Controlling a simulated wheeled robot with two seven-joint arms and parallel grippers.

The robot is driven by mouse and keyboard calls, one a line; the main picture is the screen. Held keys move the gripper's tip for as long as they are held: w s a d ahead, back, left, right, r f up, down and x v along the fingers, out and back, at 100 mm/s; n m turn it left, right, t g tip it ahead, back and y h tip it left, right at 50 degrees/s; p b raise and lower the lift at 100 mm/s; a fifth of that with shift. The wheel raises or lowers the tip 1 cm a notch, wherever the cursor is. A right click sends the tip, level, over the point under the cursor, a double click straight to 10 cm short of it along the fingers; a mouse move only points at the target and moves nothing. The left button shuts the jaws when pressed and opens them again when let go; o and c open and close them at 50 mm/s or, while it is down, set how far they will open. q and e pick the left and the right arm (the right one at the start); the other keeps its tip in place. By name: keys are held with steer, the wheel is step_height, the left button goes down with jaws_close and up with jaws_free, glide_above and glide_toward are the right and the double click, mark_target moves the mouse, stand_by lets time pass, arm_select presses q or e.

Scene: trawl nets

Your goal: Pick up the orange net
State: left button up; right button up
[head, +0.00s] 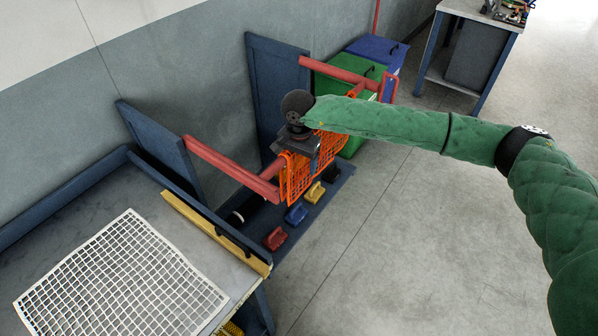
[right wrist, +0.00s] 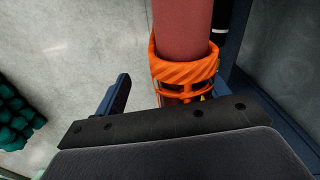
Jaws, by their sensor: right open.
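The orange net (head: 296,180) hangs from a red rail (head: 235,172) on the rack by the wall, with its mesh hanging down over the front. My right gripper (head: 297,152) is open at the top of the net, over the rail, and partly hides both. In the right wrist view, the net's orange band (right wrist: 186,66) wraps around the red rail just beyond the gripper's dark body. One dark finger shows left of the band, apart from it. I cannot tell whether the gripper touches the net. My left gripper is not in view.
A white net (head: 120,275) lies on the grey table at the lower left. Blue panels (head: 160,150) hold the rail ends. Small red, blue, yellow and black blocks (head: 297,213) stand below the net. Green (head: 345,85) and blue bins stand behind. Floor to the right is clear.

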steer(key=shift+f, duration=0.1)
stand_by(0.3)
steer(key=c, duration=1.2)
step_height(320, 180, up, 12)
steer(key=shift+r, duration=0.1)
jaws_close()
step_height(320, 180, up, 9)
steer(key=b, duration=0.1)
steer(key=shift+b, duration=0.35)
